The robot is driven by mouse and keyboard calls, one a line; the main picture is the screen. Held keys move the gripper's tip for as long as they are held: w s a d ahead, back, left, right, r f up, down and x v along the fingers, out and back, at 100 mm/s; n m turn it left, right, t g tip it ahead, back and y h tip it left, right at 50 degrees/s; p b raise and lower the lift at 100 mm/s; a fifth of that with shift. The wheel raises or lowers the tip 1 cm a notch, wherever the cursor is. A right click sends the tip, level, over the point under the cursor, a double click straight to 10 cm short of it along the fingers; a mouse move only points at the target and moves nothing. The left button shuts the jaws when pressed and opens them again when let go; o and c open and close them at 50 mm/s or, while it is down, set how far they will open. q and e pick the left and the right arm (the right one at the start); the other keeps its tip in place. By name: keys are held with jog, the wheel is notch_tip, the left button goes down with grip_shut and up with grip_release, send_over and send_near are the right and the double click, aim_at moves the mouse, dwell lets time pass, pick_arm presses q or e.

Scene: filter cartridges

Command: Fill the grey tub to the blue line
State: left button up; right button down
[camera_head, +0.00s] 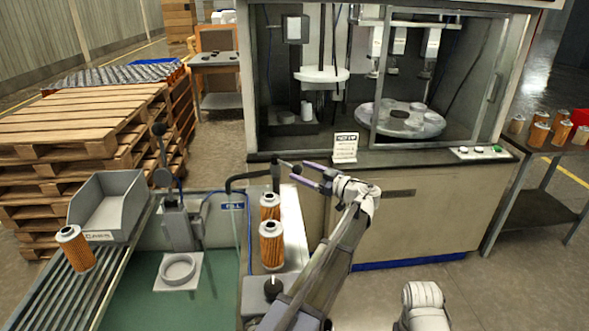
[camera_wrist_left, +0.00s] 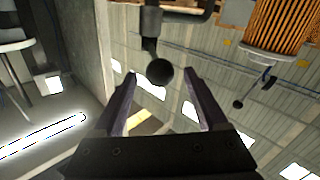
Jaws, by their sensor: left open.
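A grey-walled tub (camera_head: 214,240) with a green floor is at the lower left in the head view. A blue line runs along its wall. A black bent spout (camera_head: 236,184) reaches over its edge above a small label. My left gripper (camera_head: 298,170) is open beside the spout's black lever. In the left wrist view, the lever's round black knob (camera_wrist_left: 159,71) shows between the spread fingers (camera_wrist_left: 153,90), with no visible grip on it. I cannot clearly make out any water level. In the head view, only a white part of my right arm shows at the bottom; its gripper is out of view.
Orange filter cartridges (camera_head: 271,244) stand on the ledge right of the tub. Another cartridge (camera_head: 76,249) stands on the roller rack, near a grey bin (camera_head: 107,205). A large machine cabinet (camera_head: 420,215) stands behind my left arm. Pallets (camera_head: 80,120) are at left.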

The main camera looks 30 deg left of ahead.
pick_arm(q)
jog(key=shift+s+d, duration=0.25)
jog(key=shift+d, duration=0.9)
dwell(6.8)
